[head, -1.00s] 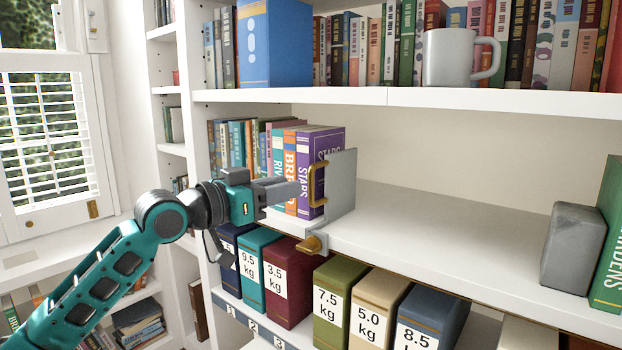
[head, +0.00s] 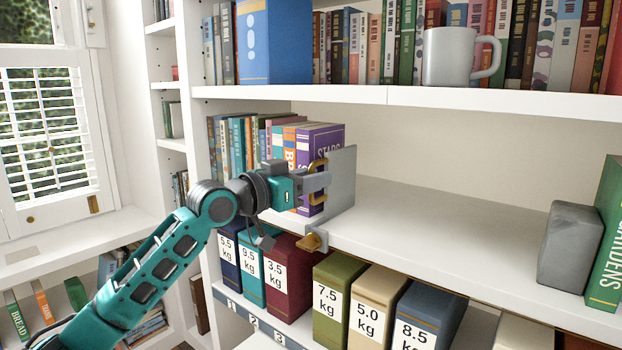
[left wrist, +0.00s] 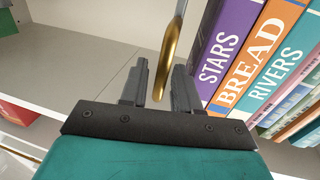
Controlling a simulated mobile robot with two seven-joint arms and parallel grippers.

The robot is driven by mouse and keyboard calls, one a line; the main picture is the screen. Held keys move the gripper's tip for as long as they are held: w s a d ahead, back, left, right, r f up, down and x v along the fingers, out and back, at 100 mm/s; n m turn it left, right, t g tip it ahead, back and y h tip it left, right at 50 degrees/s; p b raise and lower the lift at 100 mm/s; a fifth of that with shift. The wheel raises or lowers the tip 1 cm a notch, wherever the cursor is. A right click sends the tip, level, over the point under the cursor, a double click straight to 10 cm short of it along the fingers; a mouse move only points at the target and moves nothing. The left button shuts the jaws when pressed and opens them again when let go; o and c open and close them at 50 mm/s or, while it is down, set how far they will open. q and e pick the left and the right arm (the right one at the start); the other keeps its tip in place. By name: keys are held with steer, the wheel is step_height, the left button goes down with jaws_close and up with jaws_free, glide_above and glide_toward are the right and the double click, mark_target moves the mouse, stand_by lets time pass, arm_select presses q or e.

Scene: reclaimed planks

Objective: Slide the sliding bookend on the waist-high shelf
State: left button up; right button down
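The sliding bookend (head: 343,188) is a grey upright plate on the waist-high shelf (head: 440,236), right of a row of books. A brass handle (head: 319,166) stands on its left side, and a brass knob (head: 314,241) sits low at the shelf's front edge. My left gripper (head: 318,182) is at the handle. In the left wrist view its fingers (left wrist: 160,82) stand on either side of the brass handle (left wrist: 173,42), with a gap visible on the left. The fingers hide part of the handle. My right gripper is not in view.
The purple book STARS (head: 325,139) stands beside the bookend, at the right end of the books. The shelf is bare from the bookend to a grey block (head: 570,246) and a green book (head: 608,240). A shelf with a mug (head: 450,60) is above; weight-labelled boxes (head: 290,283) stand below.

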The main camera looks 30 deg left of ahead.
arm_select(q)
jaws_close()
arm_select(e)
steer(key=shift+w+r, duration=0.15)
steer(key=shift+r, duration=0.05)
arm_select(q)
steer(key=a, duration=0.3)
steer(key=shift+w+a, duration=0.1)
steer(key=shift+a, duration=0.05)
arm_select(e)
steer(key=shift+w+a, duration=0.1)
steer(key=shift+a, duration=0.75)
arm_select(q)
steer(key=shift+o, duration=0.2)
jaws_free()
